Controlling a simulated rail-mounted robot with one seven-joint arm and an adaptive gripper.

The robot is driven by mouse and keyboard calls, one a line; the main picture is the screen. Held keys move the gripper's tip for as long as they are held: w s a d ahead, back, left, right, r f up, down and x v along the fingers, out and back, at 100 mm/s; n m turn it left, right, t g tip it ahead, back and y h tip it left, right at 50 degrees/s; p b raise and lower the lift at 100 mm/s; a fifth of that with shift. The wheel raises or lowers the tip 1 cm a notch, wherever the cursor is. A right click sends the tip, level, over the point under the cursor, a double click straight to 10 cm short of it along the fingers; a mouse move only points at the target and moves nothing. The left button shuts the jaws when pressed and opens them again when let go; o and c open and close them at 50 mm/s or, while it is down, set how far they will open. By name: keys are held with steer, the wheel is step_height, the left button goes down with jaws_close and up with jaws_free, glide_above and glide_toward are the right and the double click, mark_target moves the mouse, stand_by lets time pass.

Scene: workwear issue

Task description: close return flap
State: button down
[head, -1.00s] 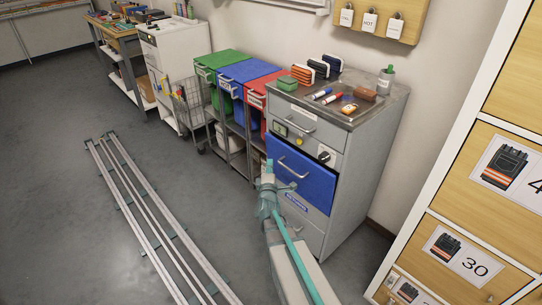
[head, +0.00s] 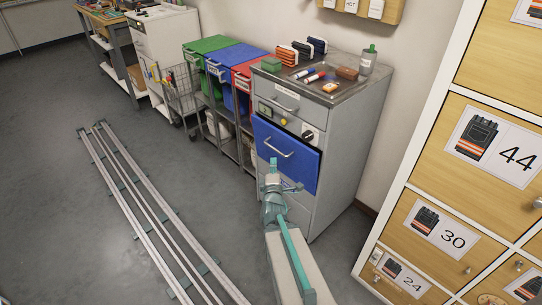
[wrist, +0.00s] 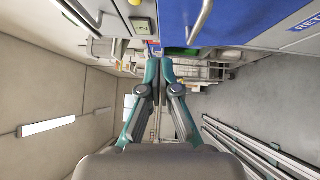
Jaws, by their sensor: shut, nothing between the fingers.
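The return flap is a blue panel (head: 300,163) with a metal bar handle (head: 278,149), on the front of a grey cabinet (head: 345,160). Its top edge leans out from the cabinet front, with a dark gap behind it, so it stands partly open. My gripper (head: 273,164) is shut and empty, in front of the flap's lower left part, just below the handle. I cannot tell if it touches. In the wrist view the closed fingertips (wrist: 159,62) point ahead, and the blue flap (wrist: 250,22) with its handle (wrist: 200,22) shows at upper right.
The cabinet top (head: 335,90) carries markers, a green block, a brown block and a bottle. Green (head: 208,46), blue and red bins stand to the left beside a wire cart (head: 180,90). Wooden lockers (head: 440,190) stand at right. Metal rails (head: 150,210) lie on the grey floor.

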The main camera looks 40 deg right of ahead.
steer(key=b, duration=0.7)
glide_toward(281, 134)
steer(key=w, duration=0.4)
steer(key=d, duration=0.1)
steer(key=d+b, duration=0.1)
steer(key=shift+w+d, duration=0.25)
steer(key=shift+d, duration=0.05)
steer(key=shift+d+r+b, duration=0.25)
steer(key=shift+d+b, duration=0.15)
steer(key=shift+d, duration=0.2)
steer(key=shift+w+r, duration=0.1)
